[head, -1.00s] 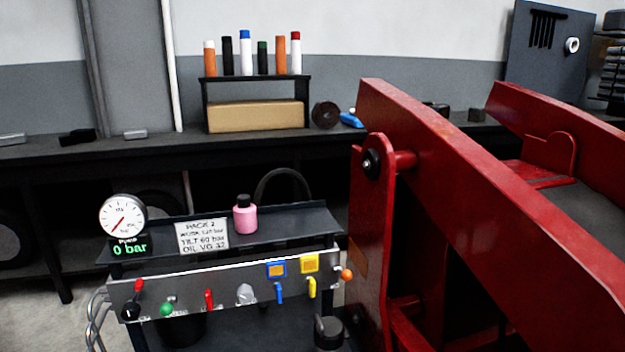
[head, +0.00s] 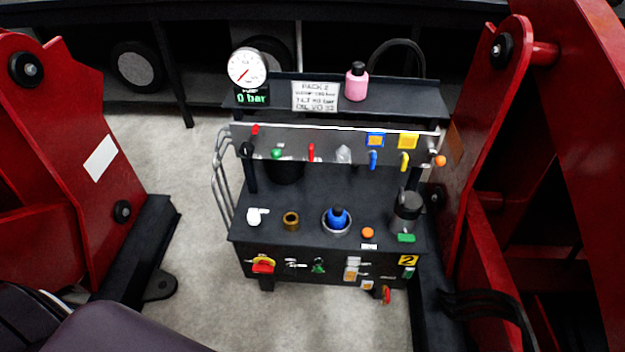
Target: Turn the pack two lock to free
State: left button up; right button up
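Pack two is a dark bench unit (head: 300,228) in the middle of the head view, with a white PACK 2 sign (head: 315,96) and a yellow "2" plate (head: 408,260). Its upper panel (head: 330,147) carries a red-and-black lever (head: 250,140), a green knob (head: 277,153), a red lever (head: 311,152), a grey knob (head: 343,154), a blue lever (head: 373,160) and a yellow lever (head: 404,161). The front has a red-on-yellow rotary switch (head: 263,265) and a red handle (head: 386,294) low right. I cannot tell which control is the lock.
Red machine frames stand left (head: 60,150) and right (head: 590,150) of the pack. A gauge (head: 247,68) sits above a 0 bar display (head: 252,97). A pink bottle (head: 357,82) stands on the top shelf. Bare floor (head: 190,250) lies left of the pack.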

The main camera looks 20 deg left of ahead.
aim_at(290, 271)
jog(key=u, duration=0.9)
